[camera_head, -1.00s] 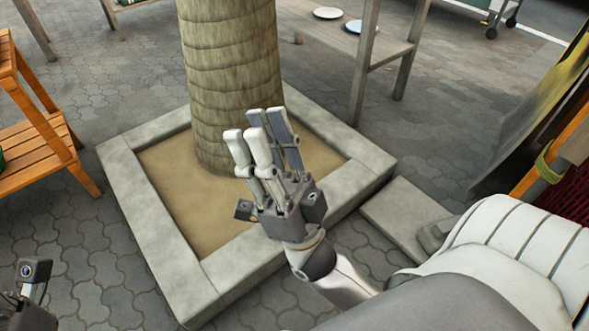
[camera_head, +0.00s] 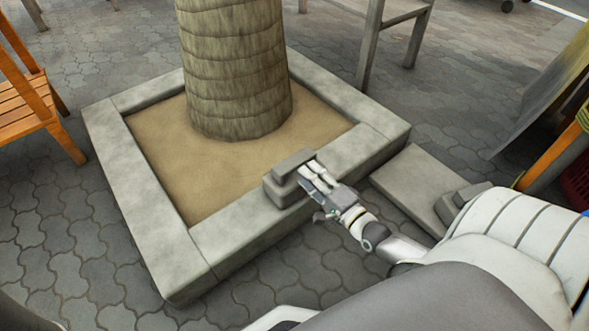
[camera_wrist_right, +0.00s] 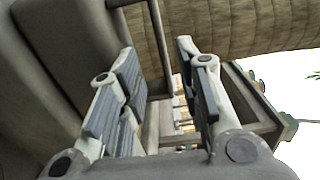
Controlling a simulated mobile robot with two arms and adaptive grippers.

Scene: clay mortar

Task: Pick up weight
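The weight (camera_head: 280,190) is a grey block with a raised handle-like top. It sits on the near-right side of the planter's stone rim in the head view. My right gripper (camera_head: 316,172) is right beside its top, coming from the lower right; its fingers cover part of the weight. In the right wrist view the right gripper (camera_wrist_right: 165,88) has its fingers apart, with no object clearly held between them. A large grey block, probably the weight (camera_wrist_right: 62,55), fills the left of that view, close to the fingers. I cannot tell whether they touch it. My left gripper is out of view.
The square stone planter (camera_head: 150,210) holds sand and a tree trunk (camera_head: 237,75). A stone slab (camera_head: 412,180) lies to its right, with another grey block (camera_head: 460,203).

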